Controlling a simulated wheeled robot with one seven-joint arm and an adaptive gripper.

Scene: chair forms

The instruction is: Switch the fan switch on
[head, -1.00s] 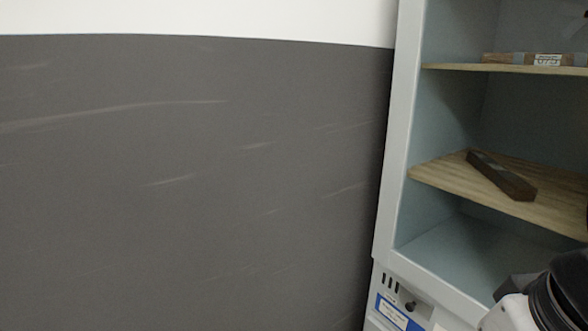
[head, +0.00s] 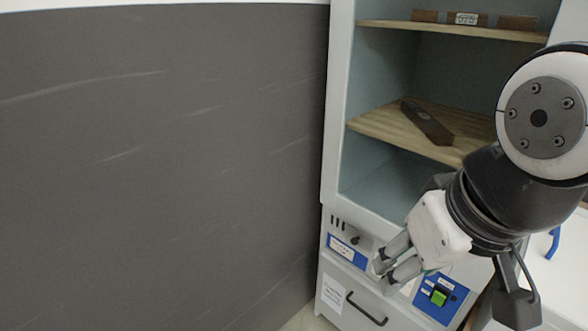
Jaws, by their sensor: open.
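A control panel (head: 345,243) runs along the cabinet front under the shelves. The lettering is too small to read, so I cannot tell which control is the fan switch. My gripper (head: 381,277) is open and empty in front of the panel, between the knob and the green switch. It hides the panel's middle; I cannot tell whether it touches anything.
The pale cabinet (head: 338,110) has wooden shelves carrying a dark wooden block (head: 428,123) and a long brown piece (head: 473,20). A drawer with a black handle (head: 366,309) is below the panel. A dark grey wall (head: 160,170) fills the left. A blue handle (head: 553,243) is at right.

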